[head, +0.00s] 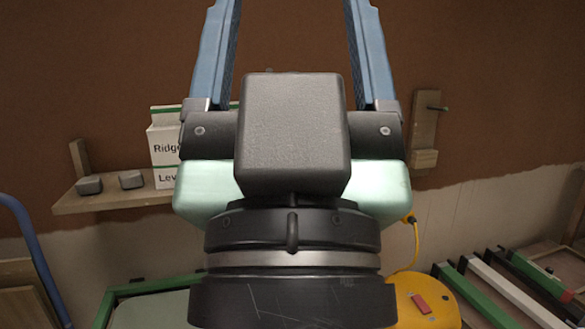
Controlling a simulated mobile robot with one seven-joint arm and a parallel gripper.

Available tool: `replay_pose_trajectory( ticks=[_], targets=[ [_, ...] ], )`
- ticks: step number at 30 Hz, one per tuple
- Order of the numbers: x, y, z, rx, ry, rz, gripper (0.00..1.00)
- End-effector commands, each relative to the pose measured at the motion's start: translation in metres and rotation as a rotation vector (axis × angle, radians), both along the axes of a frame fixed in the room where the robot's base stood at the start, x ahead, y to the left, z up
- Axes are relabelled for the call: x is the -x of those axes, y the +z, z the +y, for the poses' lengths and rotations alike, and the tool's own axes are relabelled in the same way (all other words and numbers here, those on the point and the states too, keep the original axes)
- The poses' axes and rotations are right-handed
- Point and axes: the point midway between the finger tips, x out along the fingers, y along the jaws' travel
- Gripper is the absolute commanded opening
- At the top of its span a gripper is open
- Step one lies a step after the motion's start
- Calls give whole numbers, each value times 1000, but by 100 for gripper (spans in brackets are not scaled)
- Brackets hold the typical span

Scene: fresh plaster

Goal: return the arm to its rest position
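My gripper (292,40) fills the middle of the head view, close to the camera and pointing up. Its two blue fingers stand wide apart, and their tips run out of the top of the picture. Between the fingers I see only the brown wall, so it is open with nothing visible between them. The dark wrist and pale green gripper body hide the middle of the scene behind them. The rest of my arm is out of view below.
Behind my gripper, a wooden shelf (110,199) holds a white carton (164,150) and two grey blocks (131,180). A yellow machine (428,303) with a cable stands low right, beside green, white and black bars (510,293). A blue tube (35,255) curves at left. The upper wall (480,80) is mostly clear.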

Motion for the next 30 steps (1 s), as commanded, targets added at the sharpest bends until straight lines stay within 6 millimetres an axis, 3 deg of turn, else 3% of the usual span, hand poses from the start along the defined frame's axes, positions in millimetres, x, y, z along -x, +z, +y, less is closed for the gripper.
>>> replay_pose_trajectory(
  ticks=[1, 18, 24, 30],
  targets=[
    [0, 34, 0, 0, 0, 0, 76],
    [0, 206, 1, 1, 1, 0, 76],
    [0, 241, 1, 1, 1, 1, 76],
    [0, 247, 1, 1, 1, 1, 76]
  ],
)
